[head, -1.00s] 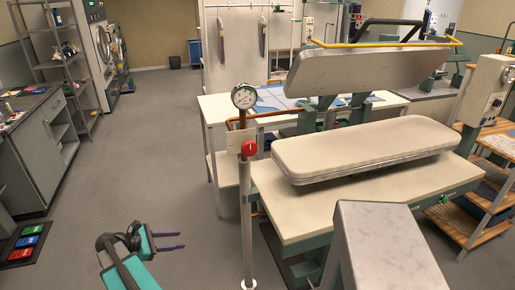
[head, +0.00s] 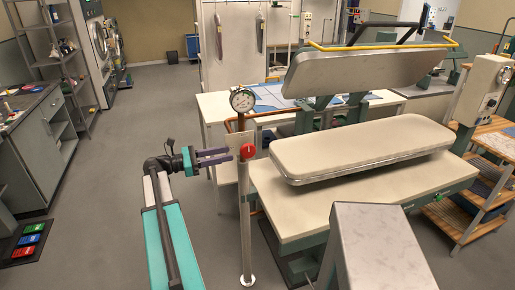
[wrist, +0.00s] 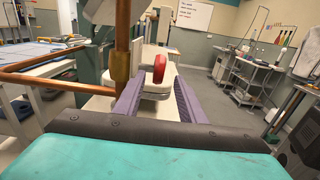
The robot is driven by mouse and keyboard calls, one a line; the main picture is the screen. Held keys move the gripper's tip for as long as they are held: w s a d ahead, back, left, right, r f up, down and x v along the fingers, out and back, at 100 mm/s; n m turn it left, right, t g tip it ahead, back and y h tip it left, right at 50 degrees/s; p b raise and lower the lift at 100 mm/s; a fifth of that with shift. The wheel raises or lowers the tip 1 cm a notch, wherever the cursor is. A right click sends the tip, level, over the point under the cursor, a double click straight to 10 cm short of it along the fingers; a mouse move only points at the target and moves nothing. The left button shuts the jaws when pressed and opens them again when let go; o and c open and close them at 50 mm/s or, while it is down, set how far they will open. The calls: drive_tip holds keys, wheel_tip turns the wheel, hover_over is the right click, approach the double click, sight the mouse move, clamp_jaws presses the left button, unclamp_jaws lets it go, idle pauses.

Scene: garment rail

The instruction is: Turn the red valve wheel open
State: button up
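The red valve wheel (head: 248,151) is mounted on an upright post (head: 246,220) below a round white gauge (head: 243,99). My gripper (head: 231,156) is just left of the wheel, at about its height, with its purple fingers pointing toward it. In the wrist view the red wheel (wrist: 159,69) shows edge-on ahead, between the lines of the two fingers. My gripper (wrist: 157,90) is open there, with its fingers apart and nothing clearly held. I cannot tell whether the fingertips reach the sides of the wheel.
A copper pipe (wrist: 122,60) stands close by the left finger in the wrist view. A pressing machine with a pale padded board (head: 360,147) stands right of the post. A white table (head: 215,104) is behind. The grey floor (head: 120,130) to the left is clear.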

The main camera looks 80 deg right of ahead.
sight(248, 151)
drive_tip(key=shift+s, duration=0.1)
drive_tip(key=p+x, duration=0.4)
drive_tip(key=x, duration=0.9)
drive_tip(key=shift+s+d, duration=0.2)
drive_tip(key=shift+s, duration=0.05)
drive_tip(key=shift+f, duration=0.1)
clamp_jaws()
